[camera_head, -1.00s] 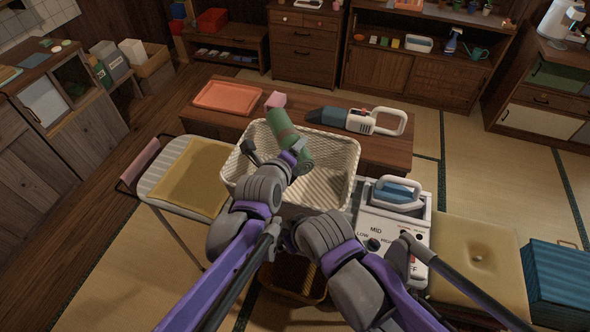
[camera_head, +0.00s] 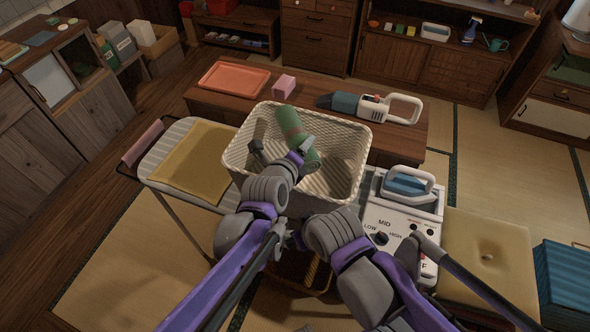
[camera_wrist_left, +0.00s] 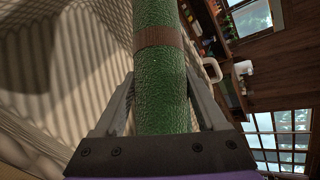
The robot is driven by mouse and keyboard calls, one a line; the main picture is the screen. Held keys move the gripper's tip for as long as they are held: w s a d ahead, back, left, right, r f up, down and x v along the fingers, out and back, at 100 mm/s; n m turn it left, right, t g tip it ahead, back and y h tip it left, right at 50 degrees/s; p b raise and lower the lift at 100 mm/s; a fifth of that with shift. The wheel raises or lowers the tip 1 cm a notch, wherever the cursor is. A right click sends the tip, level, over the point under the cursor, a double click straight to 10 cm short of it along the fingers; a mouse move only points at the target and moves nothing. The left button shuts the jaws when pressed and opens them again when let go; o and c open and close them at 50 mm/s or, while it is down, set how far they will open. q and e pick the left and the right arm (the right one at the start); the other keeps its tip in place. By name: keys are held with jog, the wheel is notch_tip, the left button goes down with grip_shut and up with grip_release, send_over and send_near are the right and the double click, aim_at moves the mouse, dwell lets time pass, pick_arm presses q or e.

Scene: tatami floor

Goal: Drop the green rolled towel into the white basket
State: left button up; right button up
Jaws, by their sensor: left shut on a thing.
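The green rolled towel (camera_head: 288,124) with a brown band is in my left gripper (camera_head: 302,152). It is tilted and lies within the opening of the white basket (camera_head: 345,185), its far end near the back rim. The left wrist view shows the towel (camera_wrist_left: 160,85) between both fingers of the left gripper (camera_wrist_left: 160,100), with the pale ribbed basket wall (camera_wrist_left: 50,110) beside it. Whether the towel touches the basket is unclear. My right arm ends low in front of the basket; its gripper (camera_head: 290,238) is small and partly hidden, its jaws unclear.
A white control box (camera_head: 390,225) and a cushion (camera_head: 487,255) stand right.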

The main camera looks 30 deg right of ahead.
pick_arm(q)
jog(key=o, duration=1.4)
jog(key=shift+s+r, duration=0.1)
jog(key=v, duration=1)
jog(key=shift+s+a+r+p, duration=0.1)
jog(key=shift+a+r+p, duration=0.1)
jog(key=shift+a+p, duration=0.2)
